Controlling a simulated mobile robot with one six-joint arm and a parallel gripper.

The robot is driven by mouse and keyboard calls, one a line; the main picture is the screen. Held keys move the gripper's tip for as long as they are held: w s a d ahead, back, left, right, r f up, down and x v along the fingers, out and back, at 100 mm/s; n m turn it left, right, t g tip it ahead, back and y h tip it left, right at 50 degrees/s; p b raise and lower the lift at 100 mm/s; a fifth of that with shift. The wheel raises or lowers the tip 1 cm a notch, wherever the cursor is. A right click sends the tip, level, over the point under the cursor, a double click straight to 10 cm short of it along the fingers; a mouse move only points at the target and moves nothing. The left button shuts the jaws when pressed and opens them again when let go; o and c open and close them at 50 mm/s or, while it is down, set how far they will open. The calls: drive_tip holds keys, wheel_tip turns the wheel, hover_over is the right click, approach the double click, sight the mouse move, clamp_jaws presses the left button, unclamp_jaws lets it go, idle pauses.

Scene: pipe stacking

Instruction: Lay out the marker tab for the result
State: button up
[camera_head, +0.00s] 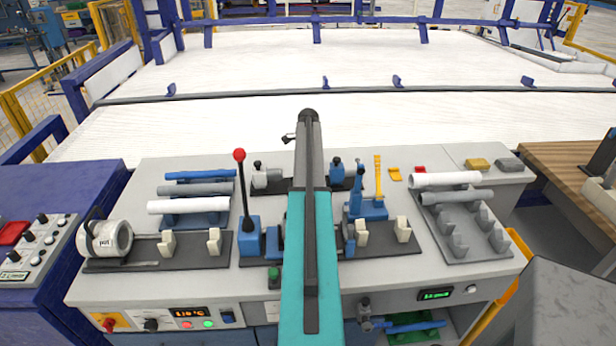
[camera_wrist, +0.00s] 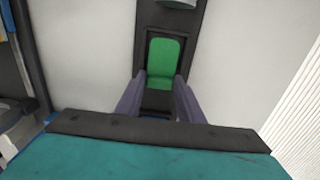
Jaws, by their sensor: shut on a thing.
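A green tab (camera_wrist: 165,60) shows in the wrist view, between the tips of my gripper (camera_wrist: 160,82). My gripper is shut on it. A dark strip lies behind the tab, with pale surfaces on both sides; whether the tab touches the strip cannot be told. In the head view my arm hides the gripper and the green tab. A small yellow tab (camera_head: 395,174) and a small red tab (camera_head: 420,169) lie on the bench top at the back right, the red one partly behind a white pipe (camera_head: 445,179).
The grey bench (camera_head: 460,276) carries clamp fixtures, a blue stand with a yellow upright (camera_head: 378,177), and a red-knobbed lever (camera_head: 239,156). Pipes lie on racks at left and right. A yellow block (camera_head: 477,164) and a grey block (camera_head: 508,164) sit at the back right.

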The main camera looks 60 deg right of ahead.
drive_tip(key=shift+f, duration=0.35)
idle(0.6)
drive_tip(key=o, duration=1.1)
drive_tip(key=shift+r, duration=0.1)
drive_tip(key=shift+w+d+r+b, duration=0.1)
drive_tip(key=shift+w+r+b, duration=0.05)
drive_tip(key=shift+r+b, duration=0.25)
wheel_tip(320, 180, up, 13)
drive_tip(key=b, duration=0.2)
drive_tip(key=shift+b, duration=0.4)
drive_tip(key=shift+f, duration=0.1)
